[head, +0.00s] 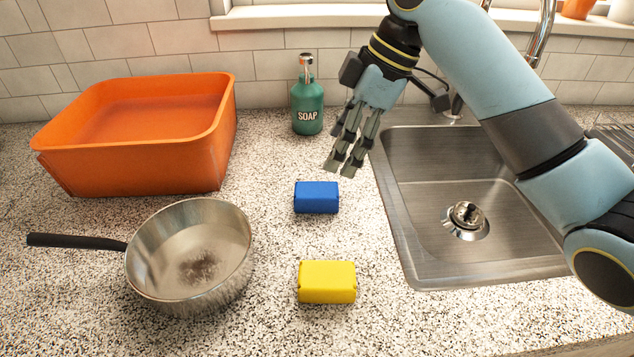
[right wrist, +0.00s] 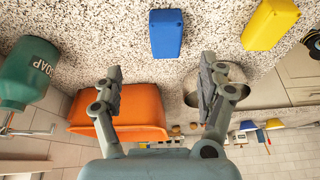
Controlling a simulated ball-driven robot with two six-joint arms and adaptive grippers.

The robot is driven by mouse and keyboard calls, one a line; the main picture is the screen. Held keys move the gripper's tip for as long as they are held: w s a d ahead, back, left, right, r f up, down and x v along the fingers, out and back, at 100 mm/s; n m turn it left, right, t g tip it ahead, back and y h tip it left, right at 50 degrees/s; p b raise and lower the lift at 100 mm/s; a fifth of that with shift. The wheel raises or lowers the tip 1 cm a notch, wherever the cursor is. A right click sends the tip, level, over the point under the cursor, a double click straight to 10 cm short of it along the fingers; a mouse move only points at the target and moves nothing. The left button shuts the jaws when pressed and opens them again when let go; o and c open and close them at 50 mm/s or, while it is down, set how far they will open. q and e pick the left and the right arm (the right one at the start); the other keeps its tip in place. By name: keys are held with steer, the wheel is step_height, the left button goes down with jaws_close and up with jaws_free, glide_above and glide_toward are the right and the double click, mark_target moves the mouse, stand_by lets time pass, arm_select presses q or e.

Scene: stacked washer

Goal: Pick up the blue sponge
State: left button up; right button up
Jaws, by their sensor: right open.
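The blue sponge (head: 317,197) lies on the speckled counter in the middle of the head view, left of the sink. It also shows in the right wrist view (right wrist: 166,34), beyond the fingertips and roughly between the two fingers. My right gripper (head: 344,171) is above the counter, up and to the right of the blue sponge in the head view. It is open and empty, with its fingers pointing down and apart from the sponge. My left gripper is in neither view.
A yellow sponge (head: 327,282) lies nearer than the blue one. A metal pan (head: 190,292) and an orange bin (head: 140,172) stand at left. A green soap bottle (head: 307,105) stands behind. The steel sink (head: 402,215) is at right. Counter around the blue sponge is clear.

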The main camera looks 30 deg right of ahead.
mark_target(321, 189)
steer(key=x, duration=0.3)
steer(key=shift+s+a+f, duration=0.2)
steer(key=shift+a+f, duration=0.15)
steer(key=shift+w+f, duration=0.1)
steer(key=shift+f, duration=0.2)
steer(key=x, duration=0.4)
steer(key=shift+s+f, duration=0.3)
steer(key=shift+w+a+f, duration=0.1)
steer(key=shift+w+f, duration=0.05)
steer(key=shift+f, duration=0.15)
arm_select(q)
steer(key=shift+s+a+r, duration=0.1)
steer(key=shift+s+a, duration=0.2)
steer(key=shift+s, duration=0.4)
arm_select(e)
steer(key=c, duration=0.9)
